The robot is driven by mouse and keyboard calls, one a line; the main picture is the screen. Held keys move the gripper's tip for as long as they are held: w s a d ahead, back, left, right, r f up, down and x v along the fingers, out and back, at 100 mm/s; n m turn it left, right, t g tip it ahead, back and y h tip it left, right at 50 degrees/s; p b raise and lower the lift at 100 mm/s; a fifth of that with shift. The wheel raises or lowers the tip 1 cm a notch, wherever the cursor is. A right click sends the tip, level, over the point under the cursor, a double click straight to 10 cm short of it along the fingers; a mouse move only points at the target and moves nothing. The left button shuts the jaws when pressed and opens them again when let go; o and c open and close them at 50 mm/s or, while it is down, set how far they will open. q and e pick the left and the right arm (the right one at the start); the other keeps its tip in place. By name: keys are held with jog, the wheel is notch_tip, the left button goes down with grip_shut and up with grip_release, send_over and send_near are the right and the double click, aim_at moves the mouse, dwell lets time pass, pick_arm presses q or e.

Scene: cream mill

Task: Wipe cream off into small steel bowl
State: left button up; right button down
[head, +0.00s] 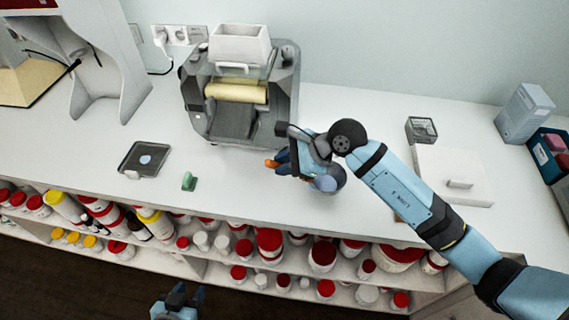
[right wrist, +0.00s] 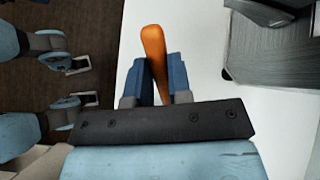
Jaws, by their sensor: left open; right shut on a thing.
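My right gripper (head: 279,160) is above the counter in front of the mill, shut on an orange tool (head: 271,163). In the right wrist view, the orange tool (right wrist: 153,55) sticks out between the two blue fingers; its far end is not clear, and I see no cream on it. The grey mill (head: 197,113) stands against the wall with a cream-coloured roller (head: 236,92) and a white hopper (head: 240,45). I cannot make out a small steel bowl for certain. My left gripper (head: 178,294) is open and empty, low in front of the shelves.
A dark flat device with a pale disc (head: 146,159) and a green object (head: 189,181) lie on the counter (head: 90,150) left of my right gripper. A grey square container (head: 421,129) and a white box (head: 455,170) stand to the right. Shelves below hold many jars.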

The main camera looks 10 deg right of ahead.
jog(key=shift+r+p, duration=0.95)
jog(key=shift+r, duration=1.6)
